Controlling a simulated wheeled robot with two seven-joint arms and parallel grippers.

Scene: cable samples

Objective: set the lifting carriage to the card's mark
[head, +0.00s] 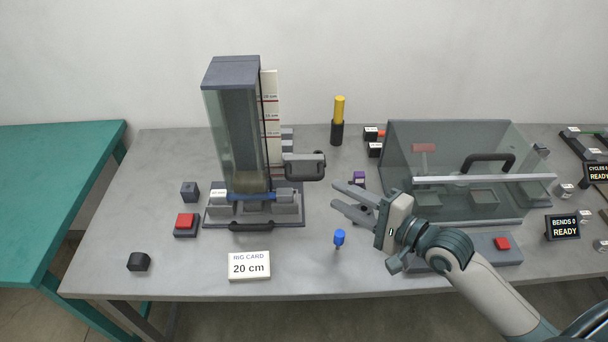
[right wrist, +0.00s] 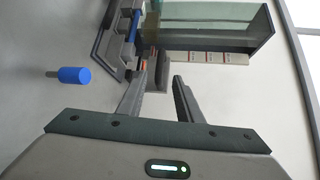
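The rig card (head: 249,266) lies at the table's front and reads 20 cm. Behind it stands the lifting rig (head: 232,75), a clear-walled tower with a dark cap. A pale scale (head: 270,88) with red marks runs up its right side; its small labels are hard to read. The lifting carriage's dark grey handle block (head: 304,166) sticks out to the right, low on the scale. My right gripper (head: 336,194) is open and empty, right of and slightly in front of the block. In the right wrist view, its fingers (right wrist: 160,80) point toward the rig. My left gripper is out of view.
A blue-handled tool (head: 339,238) stands in front of my right gripper. A yellow-topped cylinder (head: 339,110) stands behind. A clear-covered box (head: 400,150) fills the right. A red button (head: 185,221) sits left of the rig. The table's front left is mostly clear.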

